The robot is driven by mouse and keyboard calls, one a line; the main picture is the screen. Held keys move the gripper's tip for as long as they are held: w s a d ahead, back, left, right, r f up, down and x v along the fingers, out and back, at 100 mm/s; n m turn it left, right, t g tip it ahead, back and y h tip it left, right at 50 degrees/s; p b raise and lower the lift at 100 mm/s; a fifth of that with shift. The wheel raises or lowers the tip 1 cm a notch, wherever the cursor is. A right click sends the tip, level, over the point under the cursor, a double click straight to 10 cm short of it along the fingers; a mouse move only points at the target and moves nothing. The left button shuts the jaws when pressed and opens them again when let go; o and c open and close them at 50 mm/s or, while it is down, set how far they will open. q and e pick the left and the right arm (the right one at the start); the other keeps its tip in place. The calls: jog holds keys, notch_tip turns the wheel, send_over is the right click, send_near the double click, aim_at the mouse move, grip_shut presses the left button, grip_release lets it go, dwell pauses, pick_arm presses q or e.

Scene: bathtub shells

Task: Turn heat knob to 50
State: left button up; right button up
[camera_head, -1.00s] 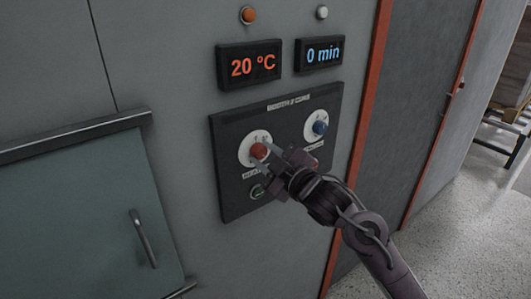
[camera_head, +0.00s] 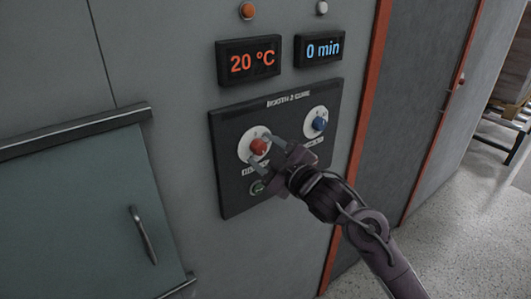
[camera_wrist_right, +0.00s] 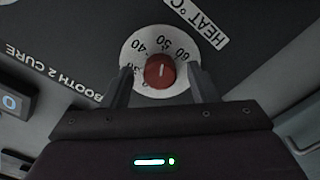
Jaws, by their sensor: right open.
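The red heat knob (camera_head: 258,146) sits on a white dial on the dark control panel. In the right wrist view the knob (camera_wrist_right: 160,70) shows a short white line, with 40, 50 and 60 printed above it and a HEAT °C label (camera_wrist_right: 201,20) beside the dial. I cannot tell which end of the line is the pointer. The heat display (camera_head: 249,61) reads 20 °C. My right gripper (camera_head: 262,151) is open at the knob; in the wrist view its fingers (camera_wrist_right: 161,80) stand on either side of it with visible gaps. My left gripper is out of view.
A blue knob (camera_head: 319,123) sits up and right on the same panel, close to my gripper. A 0 min display (camera_head: 320,49) hangs above it. A door with a handle (camera_head: 143,235) is at left.

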jog(key=b+v, duration=0.2)
jog(key=v, duration=0.5)
jog(key=shift+s+d, duration=0.2)
